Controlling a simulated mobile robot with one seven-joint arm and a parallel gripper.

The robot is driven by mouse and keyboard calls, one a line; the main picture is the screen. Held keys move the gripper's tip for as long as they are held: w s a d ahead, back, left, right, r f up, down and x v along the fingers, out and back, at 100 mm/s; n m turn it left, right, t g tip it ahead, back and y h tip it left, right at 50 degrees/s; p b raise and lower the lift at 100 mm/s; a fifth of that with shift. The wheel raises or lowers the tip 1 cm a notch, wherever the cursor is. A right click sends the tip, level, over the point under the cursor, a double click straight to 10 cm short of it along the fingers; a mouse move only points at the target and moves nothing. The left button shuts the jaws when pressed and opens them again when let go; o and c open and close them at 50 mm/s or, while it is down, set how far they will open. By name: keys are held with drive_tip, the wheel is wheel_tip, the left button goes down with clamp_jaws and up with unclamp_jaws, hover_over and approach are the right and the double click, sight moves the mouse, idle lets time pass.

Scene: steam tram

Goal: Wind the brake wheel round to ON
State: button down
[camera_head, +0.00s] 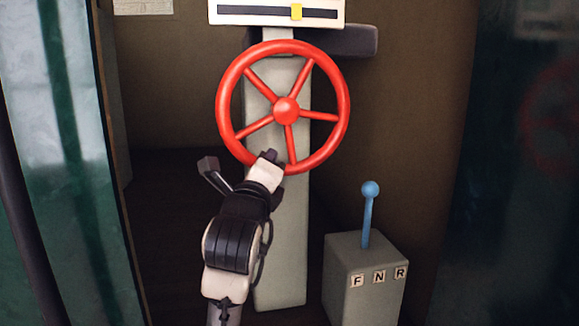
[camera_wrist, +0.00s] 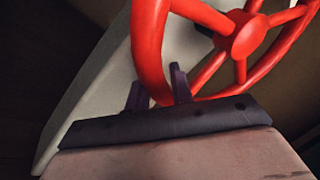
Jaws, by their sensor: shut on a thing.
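The red brake wheel (camera_head: 340,75) with several spokes stands on a grey column (camera_head: 290,230) in the head view. Above it is a white indicator plate (camera_head: 230,12) with a dark slot and a yellow marker (camera_head: 296,12), right of the slot's middle. No ON lettering is legible. My gripper (camera_head: 268,157) is at the bottom of the wheel's rim, and my arm reaches up to it from below. In the wrist view the red rim (camera_wrist: 150,45) passes between the two dark fingers of my gripper (camera_wrist: 160,88), which are shut on it. The contact itself is partly hidden.
A grey box (camera_head: 350,295) with a blue-knobbed lever (camera_head: 370,205) and the letters F, N, R stands at the lower right. A green panel (camera_head: 75,150) is at the left. A dark glossy panel (camera_head: 520,200) is at the right.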

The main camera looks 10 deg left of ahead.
sight(245, 158)
drive_tip(key=a+m, duration=0.1)
drive_tip(key=s+a+r+m+g, duration=0.1)
drive_tip(key=m, duration=0.1)
drive_tip(key=shift+a+r+h, duration=0.15)
drive_tip(key=shift+a+h, duration=0.1)
drive_tip(key=shift+h, duration=0.05)
drive_tip(key=shift+s+a+r+m+g, duration=0.1)
drive_tip(key=shift+a+r+m+g, duration=0.3)
drive_tip(key=shift+m, duration=0.4)
drive_tip(key=shift+r, duration=0.1)
drive_tip(key=c, duration=1.3)
unclamp_jaws()
drive_tip(key=shift+o, duration=0.3)
